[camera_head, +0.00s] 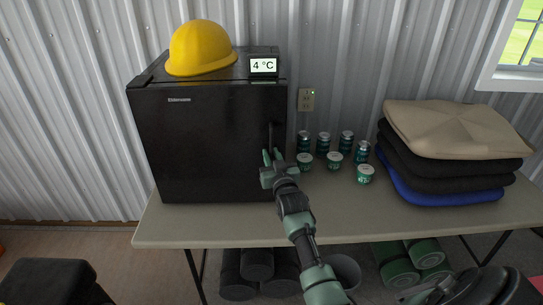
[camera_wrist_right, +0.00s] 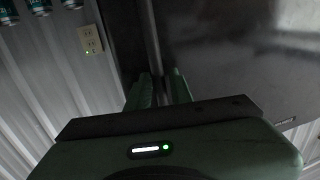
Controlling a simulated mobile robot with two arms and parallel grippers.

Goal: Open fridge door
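The black mini fridge (camera_head: 205,145) stands on the left part of the table with its door shut. Its dark vertical handle (camera_head: 271,136) is at the right side of the door front. My right gripper (camera_head: 272,156) is at the lower end of the handle, fingers pointing toward the door. In the right wrist view the gripper's two green fingers (camera_wrist_right: 159,88) are apart, close to a pale vertical bar and the dark door face (camera_wrist_right: 240,55). I cannot tell whether they touch the handle. My left gripper is not in view.
A yellow hard hat (camera_head: 201,48) and a 4 °C display (camera_head: 263,66) sit on the fridge. Several cans and small tubs (camera_head: 334,160) stand right of the gripper on the table (camera_head: 225,229). Folded cloths (camera_head: 455,130) are farther right. An outlet (camera_head: 306,99) is on the wall.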

